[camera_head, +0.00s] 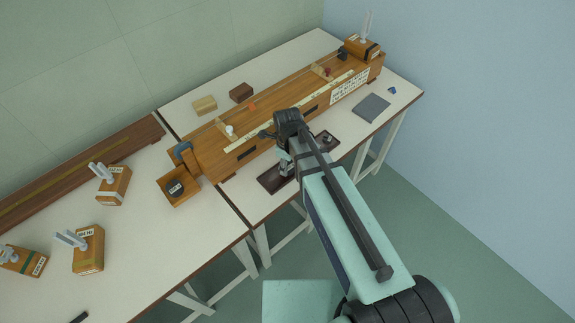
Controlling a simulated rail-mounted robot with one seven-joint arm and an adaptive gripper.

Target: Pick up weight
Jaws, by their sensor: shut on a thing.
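My arm reaches over the near side of the right bench. My gripper (285,170) points down at a dark tray (268,183), partly hidden by my own wrist. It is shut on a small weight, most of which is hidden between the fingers. I cannot tell whether the weight touches the tray. Another small dark weight (327,138) stands on the right part of the tray, just right of my arm. The middle of the tray is hidden behind the arm.
A grey pad (371,107) lies to the right. An open wooden box (179,190) and several labelled wooden blocks (88,250) stand on the left.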

